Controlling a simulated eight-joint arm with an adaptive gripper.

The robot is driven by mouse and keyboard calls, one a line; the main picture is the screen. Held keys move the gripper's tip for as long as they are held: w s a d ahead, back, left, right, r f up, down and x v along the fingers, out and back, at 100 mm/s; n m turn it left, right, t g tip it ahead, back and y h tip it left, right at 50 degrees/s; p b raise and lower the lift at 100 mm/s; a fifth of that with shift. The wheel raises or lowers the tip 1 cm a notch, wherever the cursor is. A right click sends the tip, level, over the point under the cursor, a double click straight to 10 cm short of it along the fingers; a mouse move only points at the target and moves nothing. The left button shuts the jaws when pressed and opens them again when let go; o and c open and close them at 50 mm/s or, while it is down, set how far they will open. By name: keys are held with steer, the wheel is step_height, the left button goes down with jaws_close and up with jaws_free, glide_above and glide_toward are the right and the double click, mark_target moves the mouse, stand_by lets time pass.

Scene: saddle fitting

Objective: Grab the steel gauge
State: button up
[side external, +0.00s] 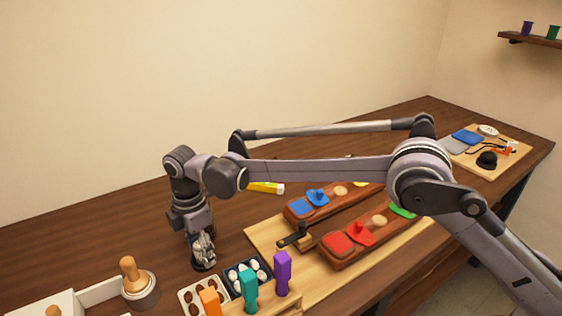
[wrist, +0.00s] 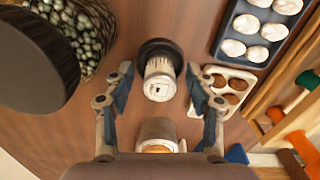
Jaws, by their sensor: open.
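The steel gauge (wrist: 159,88) looks like a short, pale metal cylinder with dark marks on its face, in or against a round black base (wrist: 158,47). It lies between the two fingers of my gripper (wrist: 160,76) in the wrist view, with a gap visible on each side. The fingers are spread and hold nothing. In the side view my gripper (side external: 203,248) points down low over the table, and its fingers mostly hide the gauge. A black base shows just under them. I cannot tell whether the fingers touch anything there.
A tray of brown items (side external: 203,299) and a dark tray of white items (side external: 247,274) stand close to the right. A wooden-handled tool (side external: 130,275) stands left. In the wrist view, a basket of greenish pebbles (wrist: 88,28) is upper left. Bare table lies behind my gripper.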

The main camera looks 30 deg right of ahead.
jaws_close()
stand_by(0.3)
